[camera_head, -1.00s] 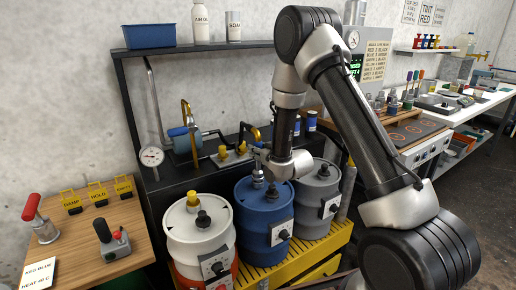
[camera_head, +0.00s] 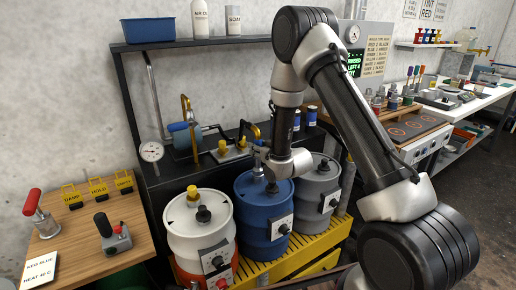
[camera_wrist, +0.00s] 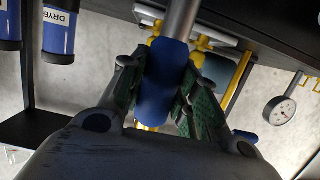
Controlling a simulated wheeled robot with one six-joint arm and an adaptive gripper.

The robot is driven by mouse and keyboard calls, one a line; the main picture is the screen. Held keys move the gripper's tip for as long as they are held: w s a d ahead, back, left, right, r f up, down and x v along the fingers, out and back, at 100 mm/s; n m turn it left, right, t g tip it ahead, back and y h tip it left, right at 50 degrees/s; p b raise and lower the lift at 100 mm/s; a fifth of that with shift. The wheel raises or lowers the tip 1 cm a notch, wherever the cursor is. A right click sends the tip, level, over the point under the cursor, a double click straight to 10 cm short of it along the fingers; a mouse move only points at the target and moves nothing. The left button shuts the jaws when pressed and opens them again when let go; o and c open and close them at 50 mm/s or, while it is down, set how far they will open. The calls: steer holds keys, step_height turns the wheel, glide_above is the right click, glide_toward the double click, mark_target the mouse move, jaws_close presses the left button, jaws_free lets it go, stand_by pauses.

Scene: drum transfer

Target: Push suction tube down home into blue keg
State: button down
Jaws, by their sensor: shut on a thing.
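The blue keg (camera_head: 252,222) stands between a white keg and a grey keg on a yellow slatted platform. My gripper (camera_head: 264,165) is just above the blue keg's top, with its wrist link partly hiding the lid. In the wrist view, the green-padded fingers (camera_wrist: 172,92) are closed around the blue grip (camera_wrist: 166,75) of the suction tube, with its grey metal pipe (camera_wrist: 182,16) running out past the fingers. The tube's lower end and how deep it sits in the keg are hidden.
The white keg (camera_head: 186,238) is close on the left and the grey keg (camera_head: 309,197) close on the right. Behind are a pressure gauge (camera_head: 151,152) and piping with yellow fittings.

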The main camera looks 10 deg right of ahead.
stand_by(0.3)
steer(key=c, duration=1)
jaws_free()
steer(key=shift+f, duration=0.1)
